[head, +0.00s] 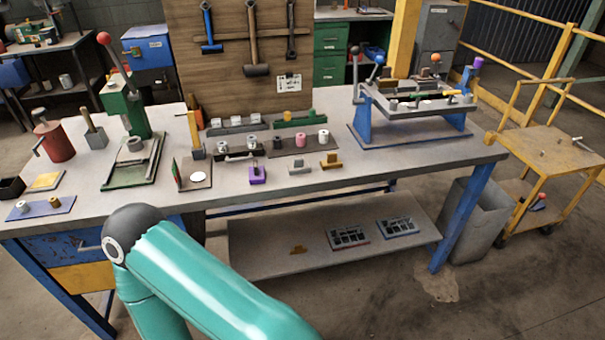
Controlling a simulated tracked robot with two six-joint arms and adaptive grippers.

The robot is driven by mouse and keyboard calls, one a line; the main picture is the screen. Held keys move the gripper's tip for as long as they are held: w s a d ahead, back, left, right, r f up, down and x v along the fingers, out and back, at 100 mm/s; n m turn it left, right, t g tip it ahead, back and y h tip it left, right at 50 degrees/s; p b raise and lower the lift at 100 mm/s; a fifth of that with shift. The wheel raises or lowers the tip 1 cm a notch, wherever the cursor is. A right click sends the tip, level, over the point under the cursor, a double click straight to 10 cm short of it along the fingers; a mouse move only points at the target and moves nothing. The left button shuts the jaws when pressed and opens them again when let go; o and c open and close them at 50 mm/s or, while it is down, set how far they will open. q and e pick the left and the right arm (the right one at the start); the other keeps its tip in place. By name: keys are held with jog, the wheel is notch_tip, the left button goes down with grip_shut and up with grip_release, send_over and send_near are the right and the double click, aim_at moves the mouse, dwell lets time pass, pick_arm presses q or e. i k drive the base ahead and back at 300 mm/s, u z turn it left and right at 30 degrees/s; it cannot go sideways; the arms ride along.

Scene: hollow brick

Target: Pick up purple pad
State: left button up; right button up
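A small purple block (257,175), the likeliest purple pad, sits near the front edge of the grey workbench (330,181), left of its middle. A thin metal piece appears at its top. It stands apart from the grey block (299,167) to its right. Another purple piece (477,63) shows at the top right of the blue-framed fixture. One of my teal arms crosses the lower left of the head view, in front of the bench. Neither gripper shows in this view.
A green press (124,110) and a red can (53,142) stand on the left. A dark tray (300,143) with small cylinders lies behind the purple block. A blue-framed fixture (410,110) stands on the right. The bench's front right is clear.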

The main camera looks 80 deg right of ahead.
aim_at(256, 173)
jog(key=z, duration=0.1)
jog(key=i, duration=0.25)
jog(key=z, duration=2.6)
jog(key=k, duration=0.35)
jog(key=z, duration=0.4)
jog(key=i, duration=1.4)
jog(key=u, duration=0.4)
